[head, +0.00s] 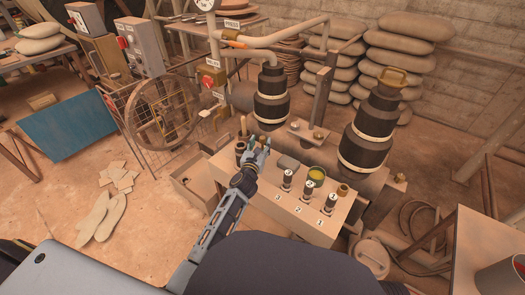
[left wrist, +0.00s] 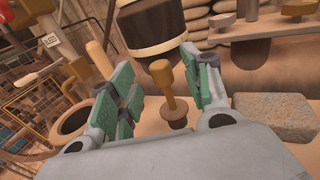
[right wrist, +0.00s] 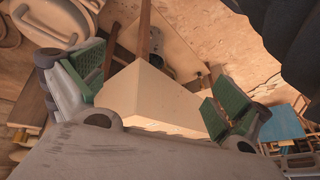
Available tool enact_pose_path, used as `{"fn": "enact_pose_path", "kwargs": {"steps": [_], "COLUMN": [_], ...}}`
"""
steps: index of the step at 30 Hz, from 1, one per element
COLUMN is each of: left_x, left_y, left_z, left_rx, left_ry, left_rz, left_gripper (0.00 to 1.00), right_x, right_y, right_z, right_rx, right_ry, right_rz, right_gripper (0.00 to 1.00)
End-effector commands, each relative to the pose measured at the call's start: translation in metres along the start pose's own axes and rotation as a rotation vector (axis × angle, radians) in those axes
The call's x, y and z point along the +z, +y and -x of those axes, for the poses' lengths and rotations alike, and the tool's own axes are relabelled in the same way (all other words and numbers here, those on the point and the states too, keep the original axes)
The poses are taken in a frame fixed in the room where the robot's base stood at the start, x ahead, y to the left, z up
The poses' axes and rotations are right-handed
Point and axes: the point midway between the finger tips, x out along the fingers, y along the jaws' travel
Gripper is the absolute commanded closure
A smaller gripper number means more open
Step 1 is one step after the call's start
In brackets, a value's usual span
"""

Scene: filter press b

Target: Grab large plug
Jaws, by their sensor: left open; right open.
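My left gripper (head: 262,145) is over the back left part of a pale bench box (head: 270,205). In the left wrist view, its green-padded fingers (left wrist: 165,90) are open. A plug-like piece with a yellow-brown knob, thin stem and dark round foot (left wrist: 165,88) stands upright between them, and no grip on it shows. I cannot tell for sure that it is the large plug. In the head view the gripper hides this spot. My right gripper (right wrist: 155,95) shows only in the right wrist view, open, with a pale box corner (right wrist: 150,95) seen between its fingers.
Several numbered dark cylinders (head: 309,186) and a yellow-topped tin (head: 317,173) stand right of my left gripper. A grey block (left wrist: 275,115) and a round pot with a handle (left wrist: 72,120) flank it. A dark vessel (head: 271,97) rises behind.

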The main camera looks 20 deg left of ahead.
Motion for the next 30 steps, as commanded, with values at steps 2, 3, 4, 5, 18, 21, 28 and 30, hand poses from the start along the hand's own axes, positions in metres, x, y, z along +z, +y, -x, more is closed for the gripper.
{"fn": "enact_pose_path", "kwargs": {"steps": [2,3,4,5,18,21,28,30], "left_x": [0.0,0.0,-0.001,0.0,0.0,0.0,0.0,0.0], "left_y": [0.0,0.0,0.0,0.0,0.0,0.0,0.0,0.0], "left_z": [-0.007,-0.01,-0.012,-0.015,-0.042,-0.043,-0.043,-0.043], "left_rx": [0.0,0.0,0.0,0.0,0.0,0.0,0.0,0.0], "left_ry": [-0.002,-0.001,-0.001,-0.001,0.0,0.0,0.0,0.0], "left_rz": [0.0,0.0,0.0,0.0,0.001,0.0,0.001,0.001], "left_gripper": [0.51,0.51,0.51,0.51,0.51,0.51,0.51,0.51], "right_x": [0.002,0.002,0.003,0.004,0.02,0.02,0.02,0.02], "right_y": [0.0,0.0,0.0,0.0,-0.002,-0.002,-0.002,-0.002], "right_z": [-0.006,-0.009,-0.011,-0.013,-0.035,-0.035,-0.035,-0.035], "right_rx": [-0.004,-0.005,-0.006,-0.007,-0.029,-0.03,-0.029,-0.029], "right_ry": [0.005,0.01,0.012,0.012,0.036,0.037,0.037,0.036], "right_rz": [-0.002,-0.003,-0.004,-0.005,-0.026,-0.027,-0.026,-0.026], "right_gripper": [0.0,0.0,0.0,0.0,0.0,0.0,0.0,0.0]}}
